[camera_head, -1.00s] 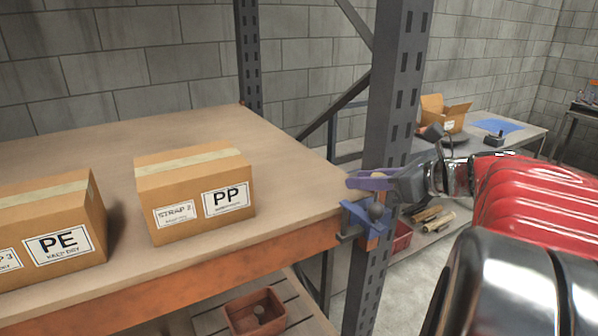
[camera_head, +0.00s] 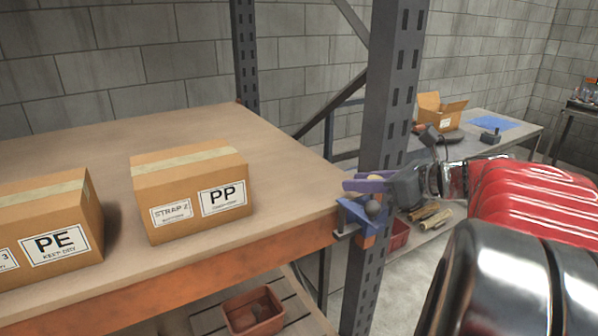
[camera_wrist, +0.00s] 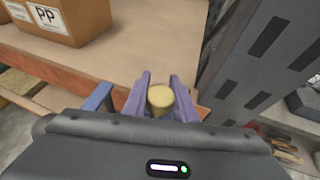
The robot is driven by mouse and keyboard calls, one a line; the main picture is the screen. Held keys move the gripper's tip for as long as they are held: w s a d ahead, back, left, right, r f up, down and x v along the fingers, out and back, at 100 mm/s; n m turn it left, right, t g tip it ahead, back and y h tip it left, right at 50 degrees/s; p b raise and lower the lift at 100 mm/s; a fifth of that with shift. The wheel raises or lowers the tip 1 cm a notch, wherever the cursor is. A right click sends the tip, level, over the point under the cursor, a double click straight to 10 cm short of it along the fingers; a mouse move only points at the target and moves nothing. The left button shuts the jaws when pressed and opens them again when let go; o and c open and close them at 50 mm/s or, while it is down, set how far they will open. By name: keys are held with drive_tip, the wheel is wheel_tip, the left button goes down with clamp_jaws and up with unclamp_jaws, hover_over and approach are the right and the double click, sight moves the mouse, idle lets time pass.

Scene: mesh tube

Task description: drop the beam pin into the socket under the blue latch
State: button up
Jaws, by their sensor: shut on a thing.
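My gripper (camera_head: 362,184) has purple fingers and is shut on the beam pin at the front right corner of the shelf, beside the grey upright. The pin's round, pale yellow top (camera_wrist: 160,98) shows between the fingers in the wrist view. Its lower part is hidden. A blue part (camera_wrist: 98,97) shows left of the fingers in the wrist view. I cannot see the socket.
The grey perforated upright (camera_head: 391,85) stands close behind my gripper. A PP carton (camera_head: 190,193) and a PE carton (camera_head: 45,235) stand on the wooden shelf (camera_head: 270,150) to the left. A red bin (camera_head: 253,312) is below. The shelf between the PP carton and upright is clear.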

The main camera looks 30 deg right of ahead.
drive_tip(key=shift+f, duration=1.3)
drive_tip(key=o, duration=1.1)
drive_tip(key=shift+a+f, duration=0.1)
drive_tip(key=shift+s, duration=0.1)
drive_tip(key=v, duration=1.4)
idle(0.4)
